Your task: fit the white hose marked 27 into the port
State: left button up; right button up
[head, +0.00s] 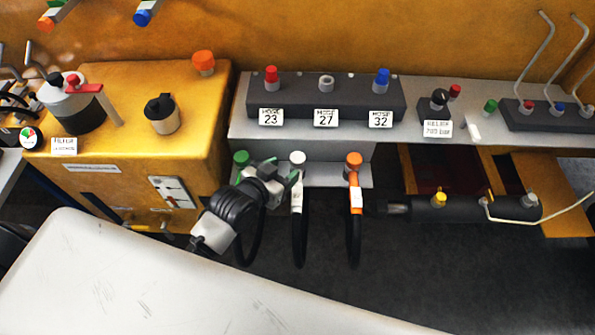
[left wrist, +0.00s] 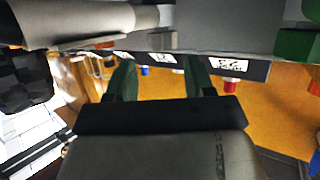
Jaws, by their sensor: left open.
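The white hose (head: 298,200) hangs by its white end (head: 297,160) from the grey ledge under the bench, between a green and an orange hose end. The port marked 27 (head: 326,83) is a grey, uncapped fitting on the dark block (head: 354,86), between a red and a blue fitting. My left gripper (head: 284,172) is open and empty, just left of the white hose; I cannot tell whether it touches. Its two dark green fingers (left wrist: 160,72) show apart in the left wrist view. A pale cylinder close by there may be the white hose. My right gripper is not in view.
The green hose end (head: 241,159) is close behind my left gripper. The orange hose (head: 354,190) hangs to the right of the white one. A black cylinder (head: 460,208) lies further right. A yellow tank (head: 130,150) stands at left.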

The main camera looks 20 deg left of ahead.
aim_at(295, 160)
pick_arm(q)
jog(key=x, duration=0.7)
jog(key=shift+w+a+p, duration=0.1)
jog(key=shift+w+p, duration=0.15)
jog(key=shift+p, duration=0.1)
jog(key=shift+s, duration=0.1)
jog(key=shift+r, duration=0.1)
jog(key=c, duration=0.9)
